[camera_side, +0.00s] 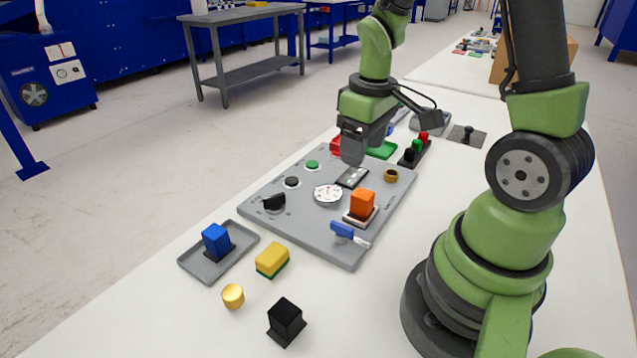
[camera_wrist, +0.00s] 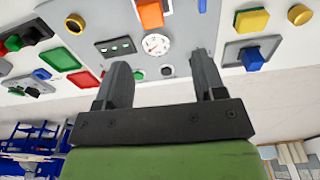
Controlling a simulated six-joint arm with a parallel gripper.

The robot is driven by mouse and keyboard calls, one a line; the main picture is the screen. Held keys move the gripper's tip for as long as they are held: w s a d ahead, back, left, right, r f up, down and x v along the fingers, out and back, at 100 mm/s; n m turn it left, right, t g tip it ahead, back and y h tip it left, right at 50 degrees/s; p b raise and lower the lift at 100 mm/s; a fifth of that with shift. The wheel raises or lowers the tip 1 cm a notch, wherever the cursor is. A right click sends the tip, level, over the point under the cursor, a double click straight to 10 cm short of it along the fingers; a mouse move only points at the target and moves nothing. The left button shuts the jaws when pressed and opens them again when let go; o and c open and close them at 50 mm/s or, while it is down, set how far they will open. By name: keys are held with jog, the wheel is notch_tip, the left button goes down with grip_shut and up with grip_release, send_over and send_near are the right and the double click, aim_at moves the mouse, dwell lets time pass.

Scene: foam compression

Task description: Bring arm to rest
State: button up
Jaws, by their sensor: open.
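My gripper (camera_side: 353,150) hangs over the far part of a grey panel (camera_side: 318,248), above the panel surface. In the wrist view my gripper (camera_wrist: 162,72) shows two dark fingers spread apart with nothing between them. The panel carries a round white gauge (camera_side: 328,194), an orange block (camera_side: 362,204), a black knob (camera_side: 274,202), a green button (camera_side: 312,165) and a blue-handled lever (camera_side: 345,233). The gauge also shows in the wrist view (camera_wrist: 156,44), beyond the fingertips. The gap between the fingers and the panel is hard to judge.
A grey tray (camera_side: 208,268) with a blue block (camera_side: 216,241) stands front left. A yellow block (camera_side: 272,260), a gold cylinder (camera_side: 233,296) and a black block (camera_side: 286,322) stand nearby. Red and green pieces (camera_side: 381,150) lie behind the panel.

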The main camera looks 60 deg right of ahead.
jog(key=s+a+r+m+t+y, duration=0.1)
jog(key=s+a+r+t, duration=0.2)
jog(key=r, duration=0.4)
jog(key=s+a+r+m+t+y, duration=0.1)
jog(key=s+a+r+m+t, duration=0.1)
jog(key=s+a+r, duration=0.3)
jog(key=a+r+t, duration=0.1)
jog(key=a+r, duration=0.2)
jog(key=shift+a, duration=0.3)
jog(key=shift+o, duration=0.2)
